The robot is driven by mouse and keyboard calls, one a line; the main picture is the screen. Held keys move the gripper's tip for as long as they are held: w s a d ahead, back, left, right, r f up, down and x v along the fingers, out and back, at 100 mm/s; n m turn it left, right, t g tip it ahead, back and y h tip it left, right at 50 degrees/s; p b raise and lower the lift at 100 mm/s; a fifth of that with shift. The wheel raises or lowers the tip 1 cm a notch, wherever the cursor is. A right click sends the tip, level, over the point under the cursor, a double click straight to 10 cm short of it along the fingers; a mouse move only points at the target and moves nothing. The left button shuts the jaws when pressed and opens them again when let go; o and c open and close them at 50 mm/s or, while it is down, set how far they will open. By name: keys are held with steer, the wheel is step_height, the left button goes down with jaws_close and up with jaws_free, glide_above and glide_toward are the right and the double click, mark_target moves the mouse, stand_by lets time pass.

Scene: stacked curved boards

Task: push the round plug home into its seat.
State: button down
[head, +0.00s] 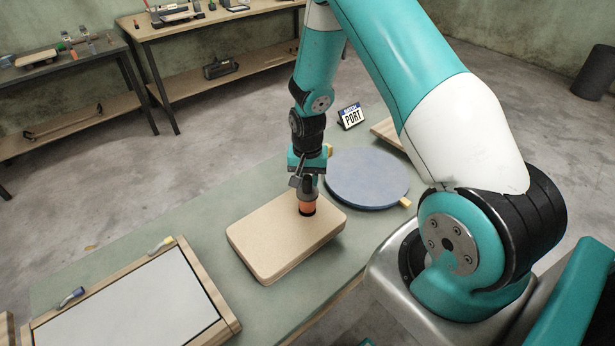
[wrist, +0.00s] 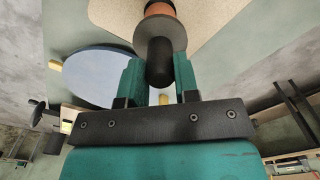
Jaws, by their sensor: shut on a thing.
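The round plug (head: 306,199) has an orange band with a dark part below it. In the wrist view its black handle (wrist: 158,64) stands between my two teal fingers, with a brownish collar beyond. My gripper (head: 307,181) is shut on the handle and points down over the right part of a thick tan block (head: 270,240). The plug's lower end meets the block's top in the head view. The seat is hidden under the plug, and I cannot tell how deep the plug sits. It looks about upright.
A round blue-grey disc (head: 366,177) lies behind and right of the block on the green table (head: 180,222). A "PORT" sign (head: 351,116) stands at the back. A wood-framed white board (head: 130,312) lies at front left. Free table shows left of the block.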

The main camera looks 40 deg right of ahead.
mark_target(307, 195)
steer(key=shift+f+b, duration=2.7)
steer(key=shift+f, duration=0.85)
steer(key=c, duration=0.8)
jaws_free()
steer(key=shift+r, duration=0.1)
step_height(307, 195, up, 17)
steer(key=shift+r+b, duration=0.15)
steer(key=shift+b, duration=0.95)
steer(key=s+a+r+n+y, duration=0.1)
steer(key=s+a+r+n, duration=0.4)
steer(key=a, duration=0.4)
steer(key=s+a+r+n+y, duration=0.1)
steer(key=s+a+r+n, duration=0.1)
steer(key=s+a+n, duration=0.1)
steer(key=s+a+r+n+y, duration=0.1)
steer(key=s+a+r+n, duration=0.2)
steer(key=s+a, duration=0.3)
steer(key=s+a+r+n+y, duration=0.1)
steer(key=s+a+r+n, duration=0.2)
steer(key=s, duration=0.5)
steer(key=shift+a+n, duration=0.65)
steer(key=shift+n, duration=0.15)
